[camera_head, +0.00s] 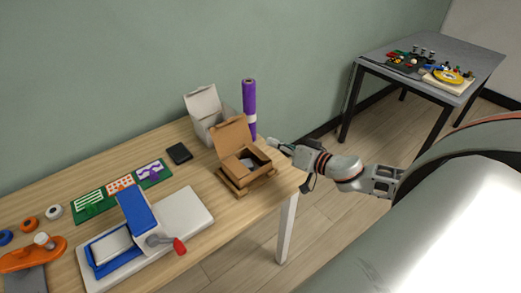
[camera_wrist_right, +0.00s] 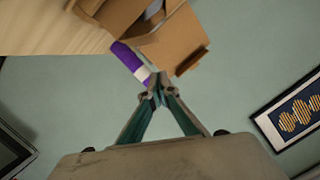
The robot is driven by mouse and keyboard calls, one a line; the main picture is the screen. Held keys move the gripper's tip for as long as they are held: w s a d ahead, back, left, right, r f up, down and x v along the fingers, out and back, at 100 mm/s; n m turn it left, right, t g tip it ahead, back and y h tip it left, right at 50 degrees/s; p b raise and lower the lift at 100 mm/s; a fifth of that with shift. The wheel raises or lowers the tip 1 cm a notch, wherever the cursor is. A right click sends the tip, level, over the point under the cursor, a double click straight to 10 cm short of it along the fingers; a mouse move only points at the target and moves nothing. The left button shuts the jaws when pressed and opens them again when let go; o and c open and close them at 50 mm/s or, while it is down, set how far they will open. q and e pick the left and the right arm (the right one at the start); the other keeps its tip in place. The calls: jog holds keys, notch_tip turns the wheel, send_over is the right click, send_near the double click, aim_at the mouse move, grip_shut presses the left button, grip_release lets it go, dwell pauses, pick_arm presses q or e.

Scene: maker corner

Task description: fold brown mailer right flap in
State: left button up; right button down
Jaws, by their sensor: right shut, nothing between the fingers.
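The brown mailer (camera_head: 243,160) stands near the right end of the wooden table, its large lid flap raised at the back. A small grey item shows inside it, partly hidden by the box walls. My right gripper (camera_head: 275,145) is just to the right of the mailer, at about the height of its upper edge. In the right wrist view the gripper (camera_wrist_right: 156,84) is shut and empty, its tips close to the mailer (camera_wrist_right: 170,38). I cannot tell whether the tips touch the cardboard. My left gripper is not in view.
A white box (camera_head: 206,112) and a purple roll (camera_head: 249,108) stand behind the mailer. A blue-and-white press (camera_head: 138,222) with a red handle, a green card strip (camera_head: 93,203) and a black block (camera_head: 179,153) lie to the left. A grey table (camera_head: 440,57) stands farther back.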

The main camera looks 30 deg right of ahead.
aim_at(261, 155)
jog(key=x, duration=0.3)
jog(key=shift+w, duration=0.35)
jog(key=shift+a+f, duration=0.55)
jog(key=shift+f, duration=0.35)
jog(key=shift+a+f, duration=0.55)
jog(key=shift+f, duration=0.35)
